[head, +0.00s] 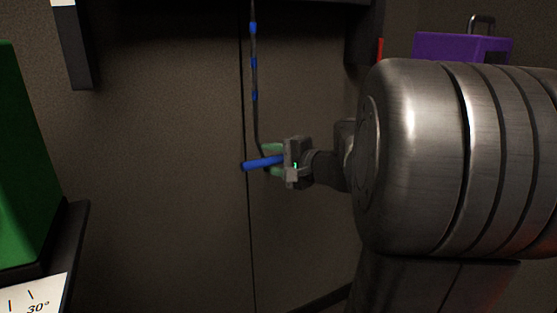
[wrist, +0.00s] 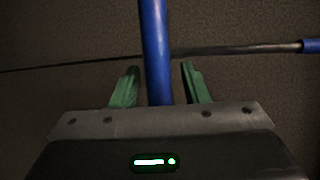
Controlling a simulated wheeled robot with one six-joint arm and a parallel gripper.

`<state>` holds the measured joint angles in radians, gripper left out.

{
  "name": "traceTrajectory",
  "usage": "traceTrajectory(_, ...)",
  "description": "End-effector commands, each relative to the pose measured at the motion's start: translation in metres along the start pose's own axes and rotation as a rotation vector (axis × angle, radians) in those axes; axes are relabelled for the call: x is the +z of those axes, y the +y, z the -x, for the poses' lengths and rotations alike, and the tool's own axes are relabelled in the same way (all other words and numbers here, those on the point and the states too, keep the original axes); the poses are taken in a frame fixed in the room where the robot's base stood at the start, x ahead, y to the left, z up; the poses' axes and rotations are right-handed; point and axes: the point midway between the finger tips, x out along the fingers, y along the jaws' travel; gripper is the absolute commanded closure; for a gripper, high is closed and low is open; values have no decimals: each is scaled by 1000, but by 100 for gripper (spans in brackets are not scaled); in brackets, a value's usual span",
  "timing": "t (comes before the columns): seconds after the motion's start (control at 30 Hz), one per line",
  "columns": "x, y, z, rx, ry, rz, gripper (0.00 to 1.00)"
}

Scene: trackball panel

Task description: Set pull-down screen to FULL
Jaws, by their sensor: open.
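A blue bar-shaped handle (head: 252,164) sits at the lower end of a dark pull cord (head: 256,120) with blue bands, hanging in front of the dark wall. My gripper (head: 268,160) is at the handle, with its green fingers to either side of it. In the wrist view the handle (wrist: 153,40) runs between the open fingers of my gripper (wrist: 160,72), with a visible gap on both sides. The cord (wrist: 235,49) crosses there behind the handle, with a blue band (wrist: 311,45) at the right. No FULL marking is visible.
A dark overhang (head: 300,4) runs along the top. A green block (head: 20,160) stands at the left beside a panel marked 30° (head: 36,295). A purple box (head: 460,46) is at the upper right.

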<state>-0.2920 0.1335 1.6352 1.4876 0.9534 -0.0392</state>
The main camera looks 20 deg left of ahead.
Motion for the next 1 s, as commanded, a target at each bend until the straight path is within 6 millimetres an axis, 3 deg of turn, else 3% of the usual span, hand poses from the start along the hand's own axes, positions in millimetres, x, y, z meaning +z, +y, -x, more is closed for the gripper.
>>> traceTrajectory(0.17, -1, -1, 15, 0, 4, 0, 59)
traceTrajectory(0.7, -1, -1, 108, 0, 5, 0, 59)
traceTrajectory(1.0, 0, 0, 134, 0, 2, 0, 59)
